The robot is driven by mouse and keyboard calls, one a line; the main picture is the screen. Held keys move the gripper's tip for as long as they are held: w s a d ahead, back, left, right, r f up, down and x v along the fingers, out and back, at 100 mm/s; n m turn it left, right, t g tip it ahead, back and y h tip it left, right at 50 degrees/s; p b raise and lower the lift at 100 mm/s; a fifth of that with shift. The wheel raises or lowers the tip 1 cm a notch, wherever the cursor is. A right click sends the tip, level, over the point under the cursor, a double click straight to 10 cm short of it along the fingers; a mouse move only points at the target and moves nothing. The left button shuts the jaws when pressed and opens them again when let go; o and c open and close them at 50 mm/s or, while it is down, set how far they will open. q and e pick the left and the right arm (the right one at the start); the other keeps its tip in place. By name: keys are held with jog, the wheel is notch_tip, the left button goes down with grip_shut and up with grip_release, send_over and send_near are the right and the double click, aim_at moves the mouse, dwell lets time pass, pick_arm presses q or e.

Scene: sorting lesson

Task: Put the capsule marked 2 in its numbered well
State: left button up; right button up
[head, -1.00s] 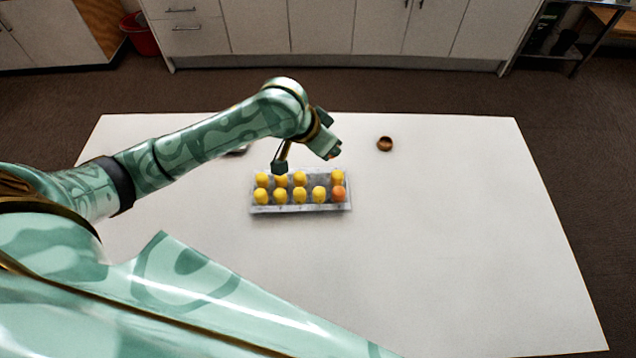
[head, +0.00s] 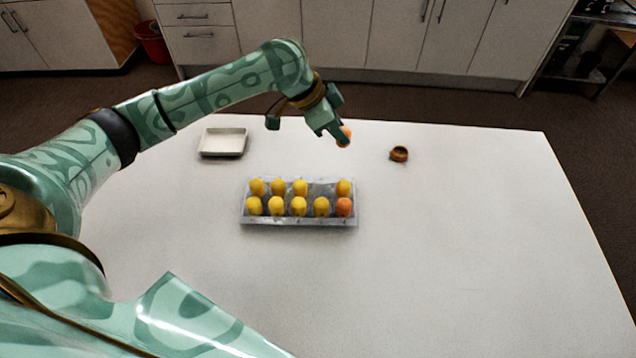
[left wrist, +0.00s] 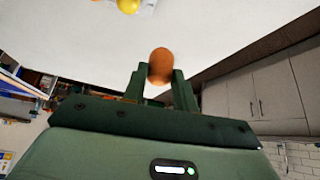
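My left gripper (head: 341,138) is shut on an orange capsule (head: 346,135) and holds it above the far part of the table, beyond the tray. In the left wrist view the orange-brown capsule (left wrist: 161,64) sits between the two green fingers (left wrist: 160,78). No number on it can be read. The grey tray (head: 300,221) has two rows of wells. The back row holds yellow capsules (head: 279,187) with one empty well (head: 322,188) between them. The front row is full, with an orange capsule (head: 344,207) at its right end. My right gripper is out of view.
A shallow white dish (head: 223,142) stands at the back left of the white table (head: 450,260). A small brown ring-like cup (head: 399,154) stands right of my gripper. The table is clear to the right and in front of the tray.

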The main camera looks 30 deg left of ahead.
pick_arm(q)
jog(key=s+f+b, duration=0.1)
jog(key=s+f, duration=0.1)
jog(key=s+f+b, duration=0.1)
jog(key=s+f, duration=0.1)
jog(key=s+f+b, duration=0.1)
jog(key=s+f, duration=0.1)
jog(key=shift+s+a+f, duration=0.25)
jog(key=shift+s+a, duration=0.1)
jog(key=f+b, duration=0.1)
jog(key=f, duration=0.1)
jog(key=s+f+b, duration=0.1)
jog(key=f, duration=0.1)
jog(key=shift+b, duration=0.4)
jog(key=shift+w+f, duration=0.1)
jog(key=shift+w, duration=0.05)
jog(key=shift+r, duration=0.25)
jog(key=shift+c, duration=0.6)
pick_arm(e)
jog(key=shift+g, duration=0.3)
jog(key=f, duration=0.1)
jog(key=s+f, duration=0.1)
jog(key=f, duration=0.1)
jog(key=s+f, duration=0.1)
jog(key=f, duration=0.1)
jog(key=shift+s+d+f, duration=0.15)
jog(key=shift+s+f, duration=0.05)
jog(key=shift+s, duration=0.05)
pick_arm(q)
jog(key=shift+f, duration=0.1)
